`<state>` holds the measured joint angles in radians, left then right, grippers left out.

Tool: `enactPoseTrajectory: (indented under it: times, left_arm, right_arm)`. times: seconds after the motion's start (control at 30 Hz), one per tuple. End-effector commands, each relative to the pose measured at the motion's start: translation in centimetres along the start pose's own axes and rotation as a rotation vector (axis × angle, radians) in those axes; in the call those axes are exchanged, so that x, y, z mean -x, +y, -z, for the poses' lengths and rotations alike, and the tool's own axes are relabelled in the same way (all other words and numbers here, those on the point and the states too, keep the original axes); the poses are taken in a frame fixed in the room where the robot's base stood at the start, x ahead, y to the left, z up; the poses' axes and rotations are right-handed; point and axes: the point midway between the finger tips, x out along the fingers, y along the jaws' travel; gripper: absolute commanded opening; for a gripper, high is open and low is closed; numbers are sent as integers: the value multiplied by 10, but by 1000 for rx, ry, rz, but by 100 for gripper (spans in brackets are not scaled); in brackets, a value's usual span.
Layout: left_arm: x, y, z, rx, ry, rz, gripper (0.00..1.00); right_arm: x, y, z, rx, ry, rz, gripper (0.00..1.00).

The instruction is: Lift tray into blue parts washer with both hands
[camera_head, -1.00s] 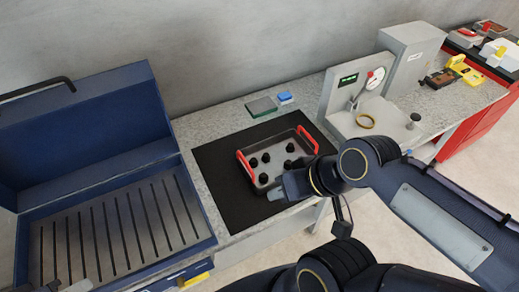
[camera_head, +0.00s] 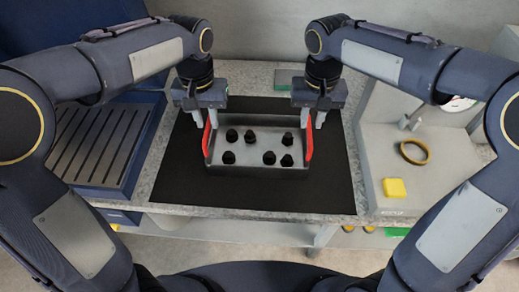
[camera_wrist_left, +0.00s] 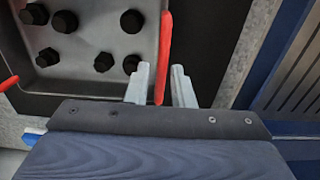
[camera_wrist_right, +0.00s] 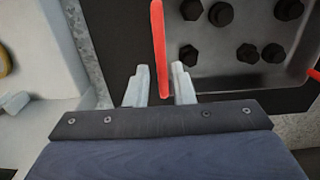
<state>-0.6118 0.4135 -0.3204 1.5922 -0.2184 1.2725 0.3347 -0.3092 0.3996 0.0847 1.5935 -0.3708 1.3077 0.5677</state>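The grey metal tray (camera_head: 258,160) with several black bolts in it sits on a black mat (camera_head: 262,196) on the counter. It has a red handle at each end. My left gripper (camera_head: 203,122) is open, its fingers on either side of the left red handle (camera_wrist_left: 165,45). My right gripper (camera_head: 312,122) is open around the right red handle (camera_wrist_right: 159,45) in the same way. Gaps show between the fingers and the handles in both wrist views. The blue parts washer (camera_head: 92,190) with its slatted bed (camera_head: 95,140) is at the left, partly hidden by my left arm.
A grey machine with a yellow ring (camera_head: 414,152) and a yellow block (camera_head: 394,188) stands at the right. A green item (camera_head: 289,79) lies at the back of the counter, by the wall. The mat in front of the tray is clear.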

Motion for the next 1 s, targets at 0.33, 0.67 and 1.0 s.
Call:
enactPoseTrajectory:
  times: [0.33,0.67,1.0]
  left_arm:
    - [-8,0,0,1,-1,-2,22]
    - [-56,0,-1,2,-4,-2,22]
    - [-78,0,0,1,1,-3,22]
  right_arm:
    - [-8,1,0,0,-2,0,22]
    - [-56,1,-1,1,-3,0,22]
    - [-77,1,0,-1,0,2,22]
